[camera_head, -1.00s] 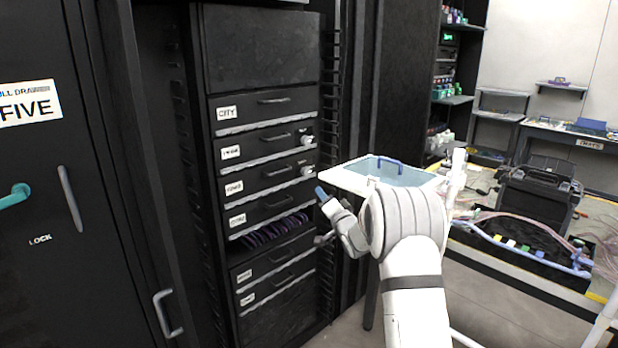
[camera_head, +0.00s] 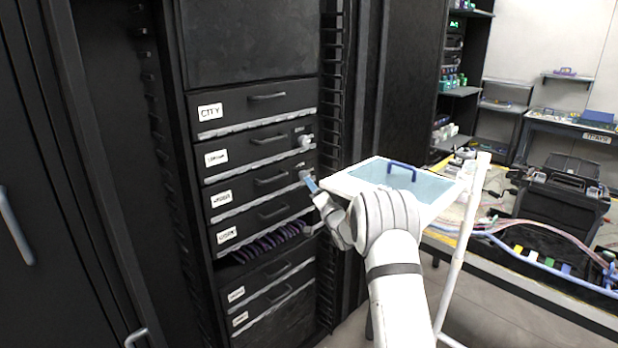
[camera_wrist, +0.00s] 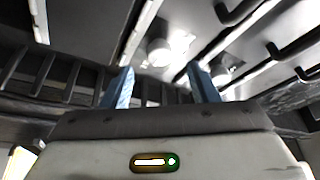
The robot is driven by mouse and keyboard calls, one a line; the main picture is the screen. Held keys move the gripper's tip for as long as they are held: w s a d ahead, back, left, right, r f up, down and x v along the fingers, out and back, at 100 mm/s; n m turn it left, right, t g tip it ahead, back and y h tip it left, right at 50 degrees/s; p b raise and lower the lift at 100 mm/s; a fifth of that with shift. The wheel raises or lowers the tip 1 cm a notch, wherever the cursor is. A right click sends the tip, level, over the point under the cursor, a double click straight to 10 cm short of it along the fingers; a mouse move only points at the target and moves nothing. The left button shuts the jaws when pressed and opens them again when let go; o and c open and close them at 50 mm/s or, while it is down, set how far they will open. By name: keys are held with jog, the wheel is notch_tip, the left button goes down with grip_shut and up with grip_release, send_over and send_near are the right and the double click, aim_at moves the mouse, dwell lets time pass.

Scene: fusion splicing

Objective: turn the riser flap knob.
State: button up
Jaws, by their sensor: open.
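Two small pale knobs sit at the right end of the rack's drawer fronts in the head view, an upper knob (camera_head: 304,141) and a lower knob (camera_head: 304,174). The small labels there are too blurred to tell which is the riser flap knob. My gripper (camera_head: 312,184) has its blue fingertips at the lower knob, partly covering it; contact cannot be told. In the wrist view my gripper (camera_wrist: 162,78) is open and empty. One pale knob (camera_wrist: 158,50) shows beyond the gap between the fingers, and another pale knob (camera_wrist: 221,75) is by the right finger.
The black rack (camera_head: 250,45) has several labelled drawers with bar handles; the top label reads CITY. Purple cables (camera_head: 268,243) fill an open slot below. A white-framed clear panel with a blue handle (camera_head: 402,167) stands close behind my arm. A cable-strewn bench is at right.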

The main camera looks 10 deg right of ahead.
aim_at(304, 175)
jog(key=x, duration=0.6)
jog(key=shift+d, duration=0.15)
jog(key=c, duration=1)
